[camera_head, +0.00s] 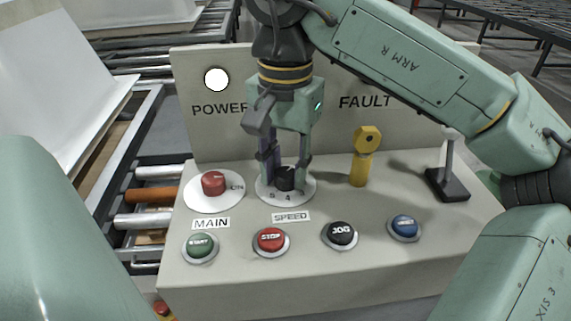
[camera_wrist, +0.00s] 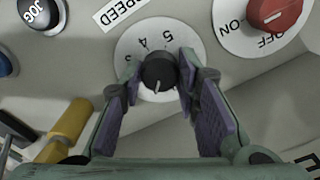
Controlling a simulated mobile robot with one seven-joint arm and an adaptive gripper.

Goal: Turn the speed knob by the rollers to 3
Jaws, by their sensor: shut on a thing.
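The black speed knob (camera_head: 287,179) sits on a white round dial (camera_head: 265,197) above the SPEED label (camera_head: 291,217). In the wrist view the knob (camera_wrist: 160,70) shows a pale line on its lower side. The numbers 5 and 4 show on the dial (camera_wrist: 190,45) above the knob there, with a mark like a 3 partly hidden at the left. My gripper (camera_head: 285,176) comes down from above, its fingers shut on the knob from both sides. Which number the knob is set to I cannot tell.
The red main knob (camera_head: 213,183) is left of the dial. A yellow key-like handle (camera_head: 361,160) and a lever (camera_head: 448,170) stand at the right. Start (camera_head: 200,245), stop (camera_head: 270,240), jog (camera_head: 341,234) and blue (camera_head: 404,226) buttons line the front. The rollers (camera_head: 150,195) lie at the left.

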